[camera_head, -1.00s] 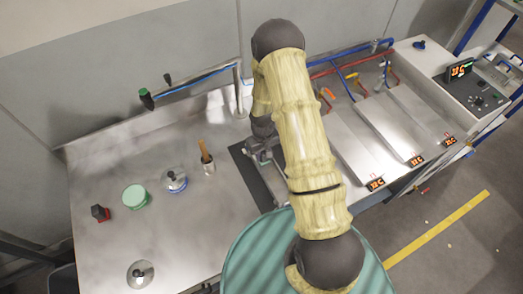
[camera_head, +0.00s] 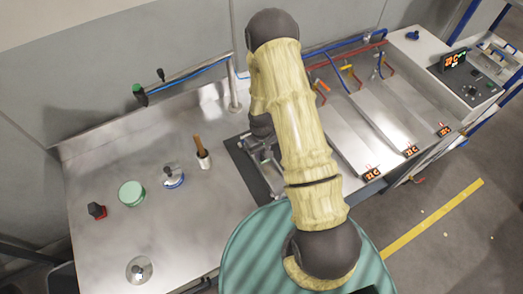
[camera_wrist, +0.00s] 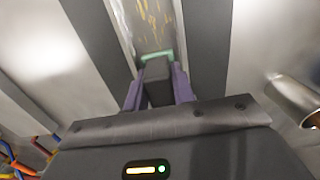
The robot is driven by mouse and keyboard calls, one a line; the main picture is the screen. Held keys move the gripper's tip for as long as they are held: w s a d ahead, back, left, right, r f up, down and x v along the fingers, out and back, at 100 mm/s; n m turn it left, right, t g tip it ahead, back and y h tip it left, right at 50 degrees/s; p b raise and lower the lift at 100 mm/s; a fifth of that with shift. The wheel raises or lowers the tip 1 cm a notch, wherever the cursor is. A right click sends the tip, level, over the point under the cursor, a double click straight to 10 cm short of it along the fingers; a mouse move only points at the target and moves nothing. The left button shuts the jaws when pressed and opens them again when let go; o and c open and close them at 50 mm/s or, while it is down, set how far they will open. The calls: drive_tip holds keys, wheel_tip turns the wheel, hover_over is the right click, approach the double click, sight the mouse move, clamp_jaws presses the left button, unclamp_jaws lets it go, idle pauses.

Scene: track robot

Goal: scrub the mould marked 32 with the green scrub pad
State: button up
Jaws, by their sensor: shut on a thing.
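My gripper (camera_wrist: 158,88) is shut on the dark handle block of the green scrub pad (camera_wrist: 152,55), between its purple fingers. Only the pad's thin green edge shows, at the far end of the block. The pad is over a metal mould (camera_wrist: 148,22) with yellow-orange streaks inside; I cannot tell whether it presses on the surface. In the head view a mould lies on a dark mat (camera_head: 247,172), largely hidden behind my arm, and my gripper (camera_head: 264,158) is over it, partly hidden. I cannot read a number on the mould.
On the steel bench left of the mat stand a pot with a wooden-handled tool (camera_head: 203,160), a white-and-blue knobbed thing (camera_head: 173,177), a green round tin (camera_head: 131,193), a red-and-black thing (camera_head: 97,211) and a silver knobbed disc (camera_head: 139,270). Channels with displays and hoses (camera_head: 385,115) lie right.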

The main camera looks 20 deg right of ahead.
drive_tip(key=shift+s+d+r, duration=0.1)
drive_tip(key=shift+s+d, duration=0.05)
drive_tip(key=shift+s, duration=0.5)
drive_tip(key=shift+s+d, duration=0.1)
drive_tip(key=shift+s, duration=0.55)
drive_tip(key=shift+s+d, duration=0.15)
drive_tip(key=shift+s, duration=0.55)
drive_tip(key=shift+s+d, duration=0.1)
drive_tip(key=shift+s, duration=0.55)
drive_tip(key=shift+s, duration=0.1)
drive_tip(key=shift+s, duration=0.25)
drive_tip(key=shift+s+d, duration=0.25)
drive_tip(key=shift+s, duration=0.7)
drive_tip(key=shift+s+d+r, duration=0.1)
drive_tip(key=shift+s+d, duration=0.05)
drive_tip(key=shift+s, duration=0.45)
drive_tip(key=shift+s+d+r, duration=0.1)
drive_tip(key=shift+s, duration=0.45)
